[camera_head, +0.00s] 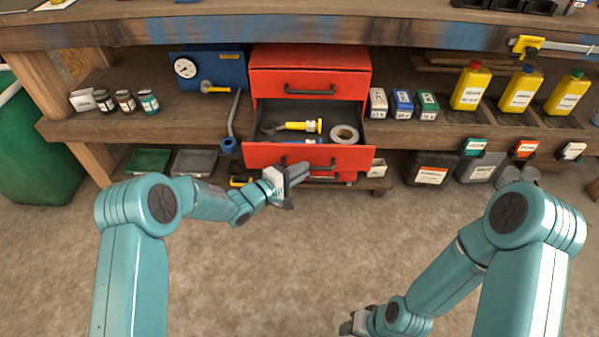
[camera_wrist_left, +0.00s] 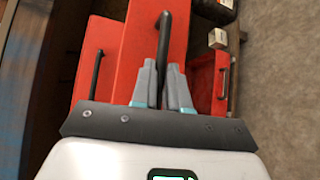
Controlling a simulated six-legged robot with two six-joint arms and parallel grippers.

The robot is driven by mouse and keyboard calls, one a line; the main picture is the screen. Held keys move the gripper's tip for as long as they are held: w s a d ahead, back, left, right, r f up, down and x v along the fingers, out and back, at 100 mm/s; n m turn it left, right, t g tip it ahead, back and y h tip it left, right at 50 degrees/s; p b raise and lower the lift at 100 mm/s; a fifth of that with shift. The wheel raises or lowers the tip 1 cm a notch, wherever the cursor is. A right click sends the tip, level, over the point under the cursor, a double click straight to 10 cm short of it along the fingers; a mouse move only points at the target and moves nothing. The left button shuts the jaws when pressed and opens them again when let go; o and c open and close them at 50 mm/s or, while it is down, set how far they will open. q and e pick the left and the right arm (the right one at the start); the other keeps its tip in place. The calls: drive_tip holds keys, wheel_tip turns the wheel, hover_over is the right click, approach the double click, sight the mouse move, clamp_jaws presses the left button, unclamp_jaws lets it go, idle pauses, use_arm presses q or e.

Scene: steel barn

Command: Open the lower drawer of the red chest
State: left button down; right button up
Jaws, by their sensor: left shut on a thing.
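The red chest (camera_head: 312,55) stands on the bench's shelf. Its upper drawer (camera_head: 300,85) is closed. Its lower drawer (camera_head: 260,155) is pulled out, showing a yellow-handled tool (camera_head: 300,126) and a roll of tape (camera_head: 344,134) inside. My left gripper (camera_head: 292,178) is at the lower drawer's front. In the left wrist view, my left gripper (camera_wrist_left: 161,72) is shut on the dark bar handle (camera_wrist_left: 164,35) of that drawer. My right gripper (camera_head: 352,325) is low at the bottom edge, away from the chest; its fingers are too unclear to judge.
Small boxes (camera_head: 402,103) and yellow bottles (camera_head: 471,88) stand right of the chest. A blue box with a gauge (camera_head: 207,68) and jars (camera_head: 126,101) stand left. Another red thing with a handle (camera_wrist_left: 221,75) sits below the drawer. The floor in front is clear.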

use_arm(q)
drive_tip(key=c, duration=1.1)
unclamp_jaws()
drive_tip(key=shift+a, duration=0.1)
drive_tip(key=p+v, duration=0.4)
drive_tip(key=v, duration=1.2)
drive_tip(key=shift+s, duration=0.1)
